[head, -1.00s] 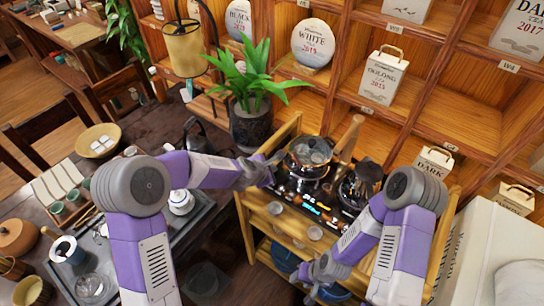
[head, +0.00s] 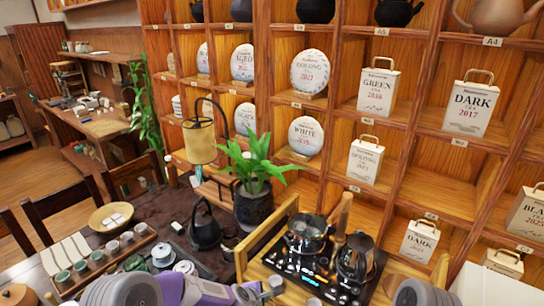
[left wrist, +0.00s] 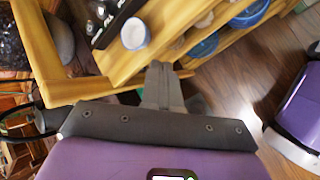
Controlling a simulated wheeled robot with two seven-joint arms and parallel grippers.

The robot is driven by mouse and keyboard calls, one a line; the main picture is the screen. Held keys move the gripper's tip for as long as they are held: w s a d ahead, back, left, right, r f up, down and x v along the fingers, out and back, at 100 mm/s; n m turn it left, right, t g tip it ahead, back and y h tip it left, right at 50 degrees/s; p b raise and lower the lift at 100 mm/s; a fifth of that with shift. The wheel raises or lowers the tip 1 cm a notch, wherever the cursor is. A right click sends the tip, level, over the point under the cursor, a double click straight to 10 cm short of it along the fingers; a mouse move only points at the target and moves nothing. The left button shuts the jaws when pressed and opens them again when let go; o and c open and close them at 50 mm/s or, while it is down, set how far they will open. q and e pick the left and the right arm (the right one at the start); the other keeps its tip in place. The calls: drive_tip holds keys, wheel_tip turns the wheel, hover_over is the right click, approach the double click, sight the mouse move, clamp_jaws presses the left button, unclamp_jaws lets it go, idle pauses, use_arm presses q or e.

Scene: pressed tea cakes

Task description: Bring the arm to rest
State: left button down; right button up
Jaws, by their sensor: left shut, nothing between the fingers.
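My left gripper (head: 250,292) is low in the head view, at the bottom edge beside the front left of the wooden cart (head: 262,268). In the left wrist view my left gripper (left wrist: 162,82) has its fingers together with nothing between them. It appears over the cart's edge and the floor; whether it touches the wood I cannot tell. My right arm shows only as a grey and purple part at the bottom right of the head view. My right gripper is out of view.
The cart carries a black hob (head: 318,275) with a glass pot (head: 306,236) and a dark kettle (head: 355,258). A small white cup (left wrist: 135,33) stands near the left gripper. A potted plant (head: 255,170), a black kettle (head: 205,228) and shelves of tea cakes stand behind.

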use_arm(q)
drive_tip(key=s+a+f+m+g, duration=0.3)
drive_tip(key=s+f+m, duration=0.4)
drive_tip(key=s, duration=0.6)
drive_tip(key=s+a+f+m+g, duration=0.3)
drive_tip(key=s+f+m, duration=0.5)
drive_tip(key=s, duration=0.5)
drive_tip(key=shift+a+f+m, duration=0.3)
drive_tip(key=shift+a+f, duration=0.2)
drive_tip(key=shift+f, duration=0.3)
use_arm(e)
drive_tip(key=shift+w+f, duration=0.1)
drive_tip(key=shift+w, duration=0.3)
